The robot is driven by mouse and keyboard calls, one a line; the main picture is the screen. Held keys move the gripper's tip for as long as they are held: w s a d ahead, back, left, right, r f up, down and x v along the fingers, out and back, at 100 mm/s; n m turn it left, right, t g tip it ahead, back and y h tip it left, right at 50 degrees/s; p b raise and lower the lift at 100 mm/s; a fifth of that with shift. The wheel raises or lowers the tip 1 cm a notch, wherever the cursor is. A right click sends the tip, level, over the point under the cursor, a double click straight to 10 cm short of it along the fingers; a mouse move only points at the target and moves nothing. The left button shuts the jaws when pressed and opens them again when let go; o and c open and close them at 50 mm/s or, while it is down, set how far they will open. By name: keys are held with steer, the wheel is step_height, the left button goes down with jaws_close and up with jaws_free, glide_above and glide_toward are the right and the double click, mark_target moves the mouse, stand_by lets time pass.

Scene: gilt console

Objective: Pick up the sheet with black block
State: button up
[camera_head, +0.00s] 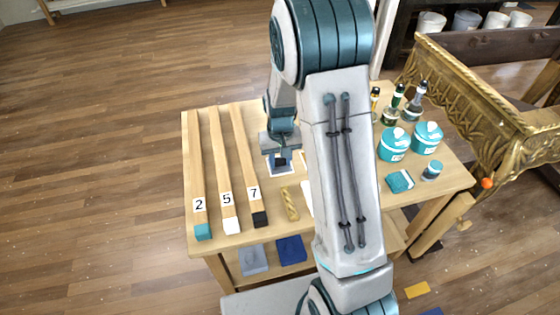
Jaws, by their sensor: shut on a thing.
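A small pale sheet with a blue edge (286,171) is near the middle of the wooden table, with a dark block (280,162) at its centre. My gripper (281,156) points down at it and is shut on the block. The gripper covers part of the block and sheet. Whether the sheet touches the tabletop is too small to tell.
Three long wooden bars labelled 2 (199,205), 5 (227,199) and 7 (254,193) lie at left. A twisted yellowish piece (290,203) lies nearby. Teal jars (394,145), bottles and a teal block (400,181) stand right of my arm. A gilt console (480,110) adjoins the table.

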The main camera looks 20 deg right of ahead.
mark_target(280, 160)
steer(key=shift+r, duration=0.6)
step_height(280, 160, up, 3)
steer(key=shift+p, duration=0.4)
steer(key=w+d+r, duration=0.3)
steer(key=d+r, duration=0.3)
steer(key=d, duration=0.5)
steer(key=shift+d+r+p, duration=0.15)
steer(key=shift+r+p, duration=0.2)
steer(key=shift+p, duration=0.05)
steer(key=shift+o, duration=0.3)
